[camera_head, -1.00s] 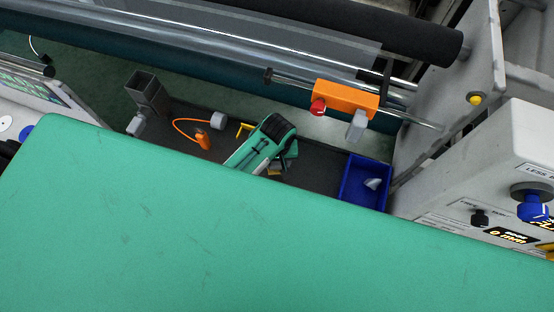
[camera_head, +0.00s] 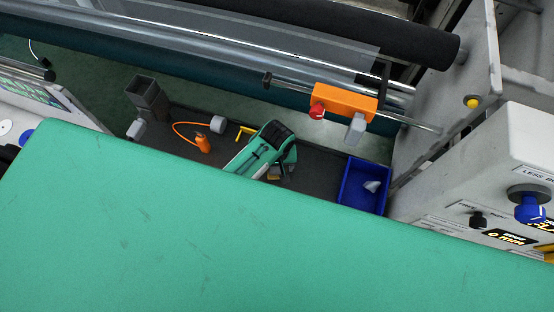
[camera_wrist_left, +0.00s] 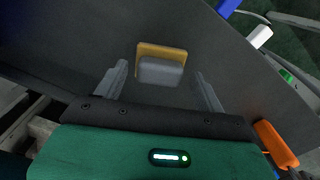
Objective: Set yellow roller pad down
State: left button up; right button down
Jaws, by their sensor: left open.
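The yellow roller pad (camera_wrist_left: 177,51), a yellow plate with a grey block on it, lies on the dark shelf in the left wrist view. In the head view a small part of the pad (camera_head: 273,174) shows beside my green and black left gripper (camera_head: 281,171). My left gripper (camera_wrist_left: 161,72) is open. Its two grey fingers stand apart, one on each side of the pad, with a gap to it on both sides. My right gripper is not in view.
The dark shelf (camera_head: 322,175) also holds a blue bin (camera_head: 350,190) with a pale piece inside, an orange tool (camera_head: 203,144) with a cord, a yellow bracket (camera_head: 243,131) and a grey holder (camera_head: 148,93). An orange block (camera_head: 343,101) sits on the rod above.

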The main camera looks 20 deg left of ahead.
aim_at(277, 168)
pick_arm(q)
notch_tip(277, 168, up, 9)
jog(key=b, duration=0.3)
jog(key=shift+f, duration=0.15)
notch_tip(277, 168, up, 3)
jog(key=shift+r+p, duration=0.1)
jog(key=shift+p, duration=0.35)
